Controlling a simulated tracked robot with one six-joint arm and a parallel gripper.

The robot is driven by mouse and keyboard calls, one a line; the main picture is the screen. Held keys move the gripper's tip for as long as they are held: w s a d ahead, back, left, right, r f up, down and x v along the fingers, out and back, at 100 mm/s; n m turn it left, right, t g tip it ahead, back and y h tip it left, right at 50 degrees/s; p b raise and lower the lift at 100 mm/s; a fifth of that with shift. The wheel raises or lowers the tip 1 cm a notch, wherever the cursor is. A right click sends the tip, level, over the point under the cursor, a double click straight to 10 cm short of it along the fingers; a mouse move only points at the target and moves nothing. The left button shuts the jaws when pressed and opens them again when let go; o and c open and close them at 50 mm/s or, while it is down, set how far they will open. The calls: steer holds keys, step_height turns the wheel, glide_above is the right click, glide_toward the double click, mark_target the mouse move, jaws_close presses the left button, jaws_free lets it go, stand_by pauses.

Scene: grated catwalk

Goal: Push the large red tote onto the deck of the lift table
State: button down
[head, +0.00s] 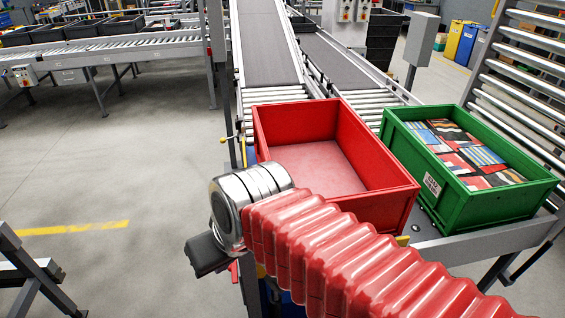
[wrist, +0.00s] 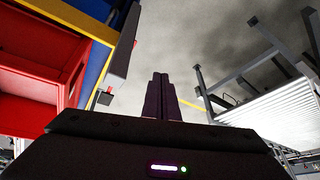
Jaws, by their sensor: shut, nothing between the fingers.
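The large red tote (head: 385,195) is empty and upright at the near end of a roller conveyor (head: 290,103), left of a green tote. Its red side also shows at the upper left of the wrist view (wrist: 35,87). My gripper (head: 203,258) is to the left of the tote's near left corner, beyond my red-sleeved arm, and looks apart from it. In the wrist view its two dark fingers (wrist: 161,92) are together and empty. My arm hides the tote's near left corner. I cannot clearly make out the lift table's deck; blue and yellow parts show below the tote.
The green tote (head: 455,200) holds several patterned books or packs. Grey belts run away behind both totes. A dark-legged stand (head: 30,275) is at the lower left; a ribbed pale surface (wrist: 285,105) shows right in the wrist view.

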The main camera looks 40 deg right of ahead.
steer(key=w+a+m+y, duration=0.2)
steer(key=w+y, duration=0.3)
steer(key=w, duration=0.2)
steer(key=w+a+m+y, duration=0.2)
steer(key=w+m+y, duration=0.15)
steer(key=w, duration=0.45)
steer(key=w+d+r+m+t, duration=0.2)
steer(key=w+d+m+t, duration=0.3)
steer(key=w+d+t, duration=0.5)
steer(key=w+d, duration=0.3)
steer(key=d, duration=0.5)
steer(key=shift+w+d+r, duration=0.15)
steer(key=shift+w+d, duration=0.05)
steer(key=shift+w, duration=0.2)
steer(key=shift+d+m+y, duration=0.1)
steer(key=shift+m+y, duration=0.15)
steer(key=s+d, duration=0.2)
steer(key=d, duration=0.8)
steer(key=s+d, duration=0.2)
steer(key=d, duration=0.8)
step_height(320, 180, down, 10)
steer(key=shift+a, duration=0.4)
